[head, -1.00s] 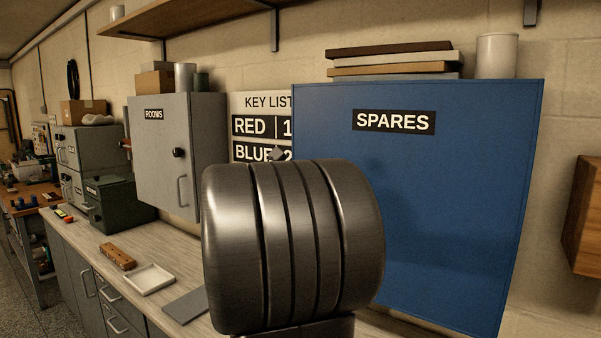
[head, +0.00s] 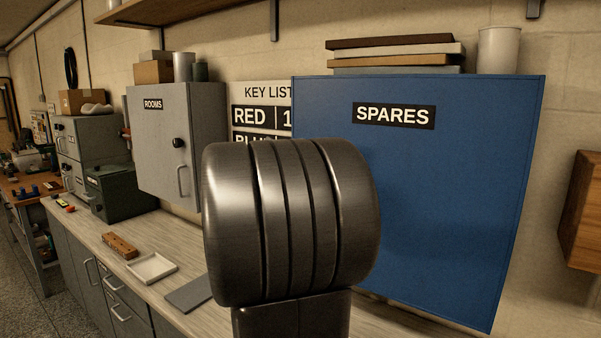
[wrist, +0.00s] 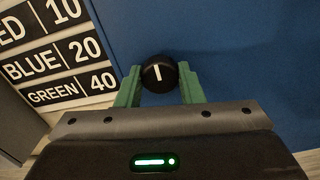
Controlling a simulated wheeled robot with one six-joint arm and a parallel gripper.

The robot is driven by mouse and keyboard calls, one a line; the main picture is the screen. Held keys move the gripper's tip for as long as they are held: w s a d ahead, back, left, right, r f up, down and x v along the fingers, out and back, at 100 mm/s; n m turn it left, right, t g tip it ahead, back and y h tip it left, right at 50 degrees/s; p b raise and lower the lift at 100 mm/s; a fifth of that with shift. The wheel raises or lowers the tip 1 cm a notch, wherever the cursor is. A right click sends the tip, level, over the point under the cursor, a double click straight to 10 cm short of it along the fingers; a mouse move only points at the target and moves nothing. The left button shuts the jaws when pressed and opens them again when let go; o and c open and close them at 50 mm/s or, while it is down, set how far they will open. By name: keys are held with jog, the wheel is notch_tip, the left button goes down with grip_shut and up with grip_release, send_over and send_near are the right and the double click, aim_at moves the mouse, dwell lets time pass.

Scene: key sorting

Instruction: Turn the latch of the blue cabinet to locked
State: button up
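The blue cabinet (head: 430,190) with the SPARES label hangs on the wall at the right in the head view. Its blue door also fills much of the wrist view (wrist: 250,60). A round black latch knob (wrist: 157,82) with a white mark sits on this door, the mark pointing nearly straight up in the picture. My gripper (wrist: 159,68) has its green fingers on either side of the knob, which shows between the fingertips. Any gap is very narrow; I cannot tell whether they touch. In the head view my arm hides the gripper and latch.
The key list sign (head: 262,117) is left of the blue cabinet. A grey ROOMS cabinet (head: 160,160) hangs further left. A white tray (head: 151,279) and a wooden block (head: 121,246) lie on the counter. A wooden box (head: 588,212) is at the right.

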jog(key=o, duration=0.4)
jog(key=shift+o, duration=0.2)
jog(key=b+v, duration=0.1)
jog(key=v, duration=1.2)
jog(key=shift+s+a, duration=0.25)
jog(key=shift+s, duration=0.1)
jog(key=shift+w+d, duration=0.1)
jog(key=p+x, duration=0.1)
jog(key=x, duration=1.2)
jog(key=shift+w+d, duration=0.2)
jog(key=shift+w, duration=0.1)
